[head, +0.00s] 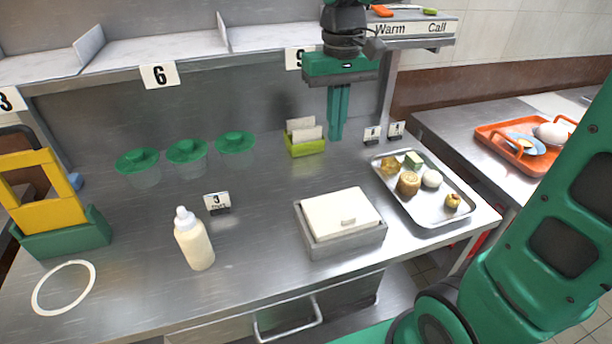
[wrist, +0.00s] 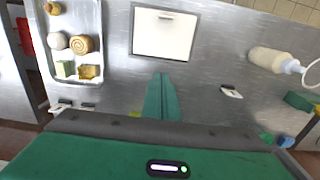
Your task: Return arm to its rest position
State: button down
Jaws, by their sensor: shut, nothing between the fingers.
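My gripper (head: 339,112) is green and points down above the back of the steel counter (head: 260,240). Its two fingers are together with nothing between them. In the head view its tips end close to the right of a green holder with pale cards (head: 306,140); I cannot tell the exact gap. In the wrist view my gripper (wrist: 161,96) shows shut over bare counter, below the lidded box (wrist: 164,33).
A white-lidded box (head: 341,217), a metal tray of food (head: 423,190) and a cream bottle (head: 194,240) stand on the counter. Green-lidded containers (head: 187,151) sit at the back. A shelf (head: 170,60) runs behind. An orange tray (head: 500,140) is at right.

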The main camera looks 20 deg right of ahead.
jog(key=s+d+f+m, duration=0.3)
jog(key=s+d+f, duration=0.2)
jog(key=s+d, duration=0.3)
jog(key=s+d+f+m, duration=0.3)
jog(key=s+d+f, duration=0.2)
jog(key=s+d, duration=0.4)
jog(key=s, duration=0.4)
jog(key=shift+s, duration=0.25)
jog(key=shift+w+f, duration=0.2)
jog(key=shift+w, duration=0.45)
